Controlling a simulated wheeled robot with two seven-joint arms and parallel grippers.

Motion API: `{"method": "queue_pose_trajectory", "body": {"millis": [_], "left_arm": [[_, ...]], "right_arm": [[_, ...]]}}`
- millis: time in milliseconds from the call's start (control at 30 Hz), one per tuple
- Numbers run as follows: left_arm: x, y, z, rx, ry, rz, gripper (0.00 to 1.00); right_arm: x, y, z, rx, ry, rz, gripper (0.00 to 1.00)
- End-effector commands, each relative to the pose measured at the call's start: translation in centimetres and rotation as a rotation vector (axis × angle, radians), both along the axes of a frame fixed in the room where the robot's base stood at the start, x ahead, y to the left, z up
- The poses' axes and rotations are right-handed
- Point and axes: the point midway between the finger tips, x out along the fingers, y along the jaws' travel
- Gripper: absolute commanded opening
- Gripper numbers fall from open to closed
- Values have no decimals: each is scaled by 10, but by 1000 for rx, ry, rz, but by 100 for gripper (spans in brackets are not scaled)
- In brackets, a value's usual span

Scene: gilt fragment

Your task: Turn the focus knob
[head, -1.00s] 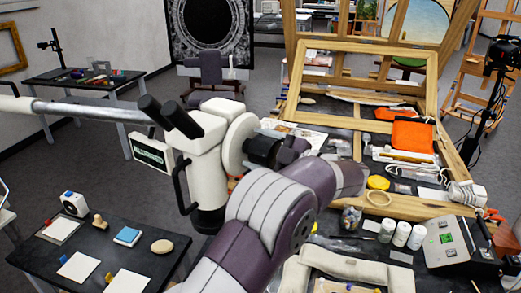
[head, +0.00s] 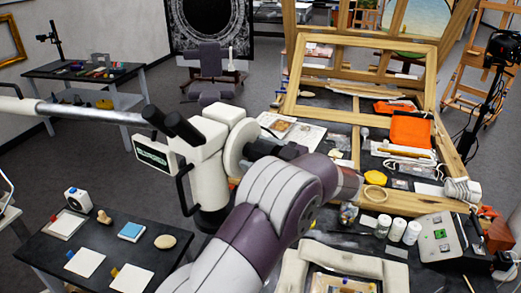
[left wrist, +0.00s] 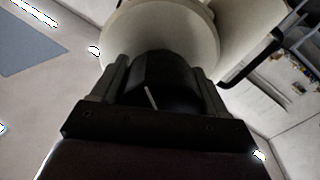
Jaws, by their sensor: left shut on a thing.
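A white microscope (head: 205,155) with black eyepieces hangs on a grey boom arm in the head view. Its round white side disc (head: 236,148) faces my left arm. My left gripper (head: 262,149) is at this disc, shut on the black focus knob. In the left wrist view the knob (left wrist: 165,85) sits between the two fingers, close under the pale disc, and a short white line on it leans up to the left. In the head view the gripper and arm mostly hide the knob. My right gripper is not in view.
A dark table (head: 60,240) with small cards and blocks stands at lower left. A workbench to the right holds a wooden frame (head: 440,110), an orange cloth (head: 410,130), white jars (head: 397,230) and a grey control box (head: 440,238). A dark chair (head: 210,65) stands behind.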

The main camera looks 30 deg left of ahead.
Motion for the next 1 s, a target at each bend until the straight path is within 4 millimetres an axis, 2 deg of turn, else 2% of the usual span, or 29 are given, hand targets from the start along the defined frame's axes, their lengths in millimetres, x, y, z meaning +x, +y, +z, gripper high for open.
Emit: {"method": "queue_pose_trajectory", "body": {"millis": [500, 533, 567, 600, 867, 1000], "left_arm": [[-1, 0, -2, 0, 26, 3, 43], [-1, 0, -2, 0, 26, 3, 84], [-1, 0, -2, 0, 26, 3, 93], [-1, 0, -2, 0, 26, 2, 97], [0, -1, -1, 0, 23, 1, 97], [0, -20, -7, 1, 22, -3, 97]], "right_arm": [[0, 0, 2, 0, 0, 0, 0], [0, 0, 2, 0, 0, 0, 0], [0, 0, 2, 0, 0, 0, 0], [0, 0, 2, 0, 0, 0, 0], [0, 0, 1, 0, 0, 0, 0], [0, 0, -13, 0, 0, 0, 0]]}}
